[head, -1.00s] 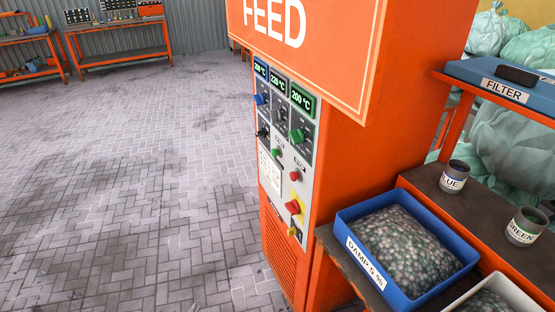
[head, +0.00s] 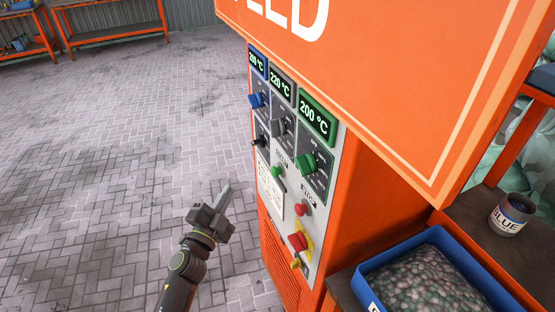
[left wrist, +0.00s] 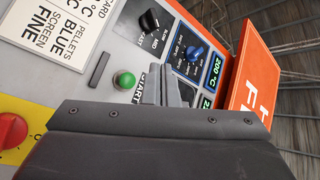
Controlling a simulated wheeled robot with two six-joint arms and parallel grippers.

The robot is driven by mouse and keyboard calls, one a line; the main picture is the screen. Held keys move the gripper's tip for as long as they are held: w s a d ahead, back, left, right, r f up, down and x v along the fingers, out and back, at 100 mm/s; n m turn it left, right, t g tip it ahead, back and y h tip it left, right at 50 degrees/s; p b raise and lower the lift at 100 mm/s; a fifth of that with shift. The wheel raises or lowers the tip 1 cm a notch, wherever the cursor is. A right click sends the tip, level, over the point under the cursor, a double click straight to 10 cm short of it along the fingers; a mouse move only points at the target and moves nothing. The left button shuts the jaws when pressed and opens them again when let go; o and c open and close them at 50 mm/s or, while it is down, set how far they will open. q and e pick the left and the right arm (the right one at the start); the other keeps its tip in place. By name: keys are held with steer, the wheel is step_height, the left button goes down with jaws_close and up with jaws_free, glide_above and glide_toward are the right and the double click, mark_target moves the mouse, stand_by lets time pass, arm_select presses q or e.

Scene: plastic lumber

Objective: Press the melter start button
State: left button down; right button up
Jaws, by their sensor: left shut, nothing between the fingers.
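The melter's control panel (head: 289,212) is on the narrow face of the orange machine in the head view. The green start button (head: 277,171) is on its left half, below the knobs; it also shows in the left wrist view (left wrist: 124,80), left of the fingertips, beside a partly covered "START" label (left wrist: 142,88). My left gripper (head: 224,196) is shut and empty, left of the panel with its fingertips pointing up. In the left wrist view its fingers (left wrist: 170,90) are in front of the panel and apart from the green button. My right gripper is not in view.
A red stop button (head: 302,209) and a red emergency knob on yellow (head: 298,242) sit lower on the panel. Blue (head: 256,100), grey (head: 277,127) and green (head: 306,163) knobs are above. A blue bin of pellets (head: 437,236) stands right. Floor left is clear.

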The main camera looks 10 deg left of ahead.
mark_target(277, 171)
arm_select(q)
steer(key=w+d+r, duration=0.1)
steer(key=w+d, duration=0.4)
steer(key=d, duration=0.2)
steer(key=shift+w+d+r+m+b, duration=0.2)
steer(key=shift+w+d+m+b, duration=0.1)
steer(key=shift+d+b, duration=0.1)
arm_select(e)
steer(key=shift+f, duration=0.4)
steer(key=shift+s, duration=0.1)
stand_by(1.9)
arm_select(q)
steer(key=shift+w+d, duration=0.2)
steer(key=shift+d, duration=0.1)
